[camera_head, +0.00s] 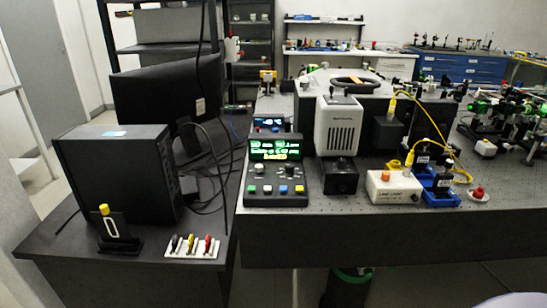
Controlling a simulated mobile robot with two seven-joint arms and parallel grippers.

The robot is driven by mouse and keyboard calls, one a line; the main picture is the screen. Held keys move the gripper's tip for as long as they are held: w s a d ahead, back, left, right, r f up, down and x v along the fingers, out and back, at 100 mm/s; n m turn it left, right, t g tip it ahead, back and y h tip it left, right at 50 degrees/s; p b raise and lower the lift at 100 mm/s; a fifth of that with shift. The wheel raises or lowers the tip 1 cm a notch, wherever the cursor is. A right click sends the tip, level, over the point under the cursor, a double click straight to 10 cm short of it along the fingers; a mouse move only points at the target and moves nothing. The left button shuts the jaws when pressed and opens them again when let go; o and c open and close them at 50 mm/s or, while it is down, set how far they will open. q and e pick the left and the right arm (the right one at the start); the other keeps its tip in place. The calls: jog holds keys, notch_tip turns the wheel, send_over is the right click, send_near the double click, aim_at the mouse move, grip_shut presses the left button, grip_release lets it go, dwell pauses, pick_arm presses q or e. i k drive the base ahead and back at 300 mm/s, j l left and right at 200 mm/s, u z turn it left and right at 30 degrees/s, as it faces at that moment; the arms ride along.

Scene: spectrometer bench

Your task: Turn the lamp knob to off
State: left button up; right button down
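A white box (394,187) with blurred lettering on its front stands near the front edge of the optical bench. An orange knob or button (385,175) sits on its top left. A yellow-ended cable plug (408,170) stands at its top right. I cannot tell for sure which knob is the lamp knob, or its setting. A white vented housing (338,126), possibly the lamp, stands behind a small black box (340,177) with a round part on its front. Neither of my grippers is in view.
A control console (277,173) with a lit green screen stands left of the black box. Blue holders (440,190) and a red button on a white base (478,193) are to the right. A yellow cable (440,125) loops above. A computer tower (115,175) is on the left desk.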

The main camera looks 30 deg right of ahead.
aim_at(385, 175)
jog(key=z, duration=1.75)
